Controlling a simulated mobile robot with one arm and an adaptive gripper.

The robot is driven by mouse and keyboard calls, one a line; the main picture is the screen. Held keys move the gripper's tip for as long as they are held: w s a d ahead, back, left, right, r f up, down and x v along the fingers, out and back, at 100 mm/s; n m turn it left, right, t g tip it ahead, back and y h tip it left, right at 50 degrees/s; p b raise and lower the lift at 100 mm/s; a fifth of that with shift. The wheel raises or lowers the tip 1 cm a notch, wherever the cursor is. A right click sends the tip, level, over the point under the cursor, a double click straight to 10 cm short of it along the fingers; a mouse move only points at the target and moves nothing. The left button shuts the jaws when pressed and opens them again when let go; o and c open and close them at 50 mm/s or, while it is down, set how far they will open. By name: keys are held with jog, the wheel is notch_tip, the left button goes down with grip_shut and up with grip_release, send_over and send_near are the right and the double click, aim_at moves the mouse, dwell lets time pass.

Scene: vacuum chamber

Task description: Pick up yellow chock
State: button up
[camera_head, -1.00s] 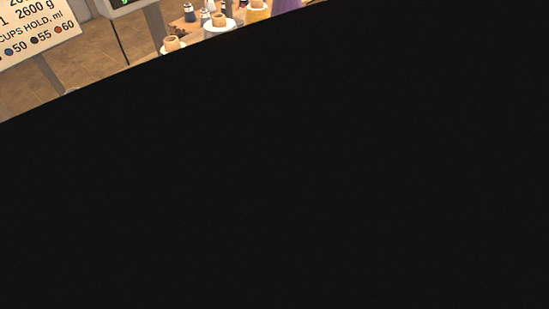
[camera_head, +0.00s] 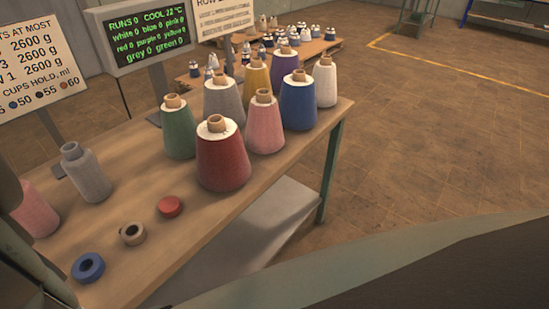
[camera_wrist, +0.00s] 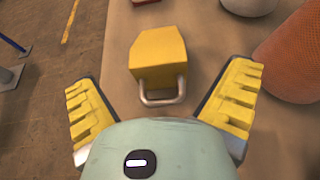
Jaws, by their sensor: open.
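The yellow chock (camera_wrist: 158,52) lies on a brown surface in the wrist view, ahead of my gripper. It is a blocky yellow piece with a bent grey metal handle at its near side. My gripper (camera_wrist: 160,84) is open, with one yellow ridged finger on each side of the chock's near end. Bare surface shows between the chock and both fingers, and nothing is held. I cannot make out the chock or my gripper in the head view.
In the wrist view an orange-red rounded object (camera_wrist: 292,55) stands close to the right finger; floor lies at left. In the head view a wooden table (camera_head: 135,235) carries several yarn cones, including a red one (camera_head: 222,158), and small rings. A green-text display (camera_head: 145,33) stands behind.

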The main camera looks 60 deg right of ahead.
jog(key=shift+s+b+x, duration=0.15)
jog(key=shift+b+x, duration=0.05)
jog(key=shift+x, duration=1.05)
jog(key=shift+s+b+x, duration=0.15)
jog(key=shift+x, duration=1.15)
jog(key=shift+f, duration=0.1)
jog(key=c, duration=1.2)
